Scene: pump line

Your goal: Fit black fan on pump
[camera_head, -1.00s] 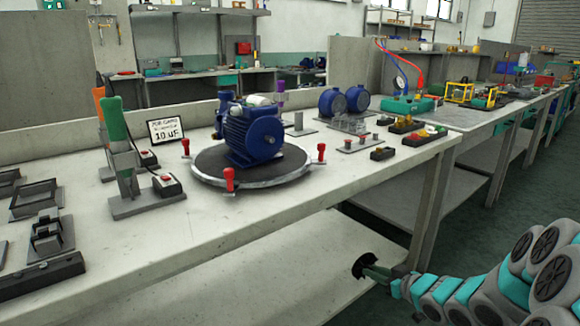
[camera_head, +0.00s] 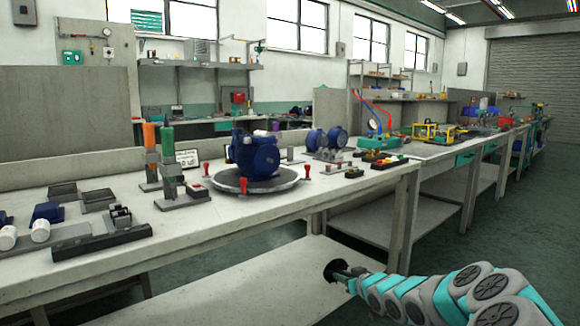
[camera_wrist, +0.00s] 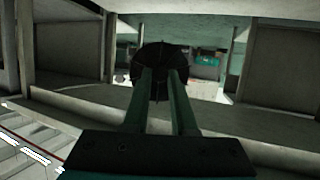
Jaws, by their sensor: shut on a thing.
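The black fan (camera_wrist: 160,62) is a round dark disc between the fingertips of my gripper (camera_wrist: 162,88) in the wrist view. In the head view my gripper (camera_head: 350,273) holds the fan (camera_head: 335,270) low, in front of the lower shelf and below the tabletop. My gripper is shut on it.
The workbench (camera_head: 330,200) has its front edge and legs near my arm, with a lower shelf (camera_head: 240,290) beneath. Green and orange-handled tools (camera_head: 168,160) stand left of the pump. Small parts (camera_head: 375,160) lie to the right.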

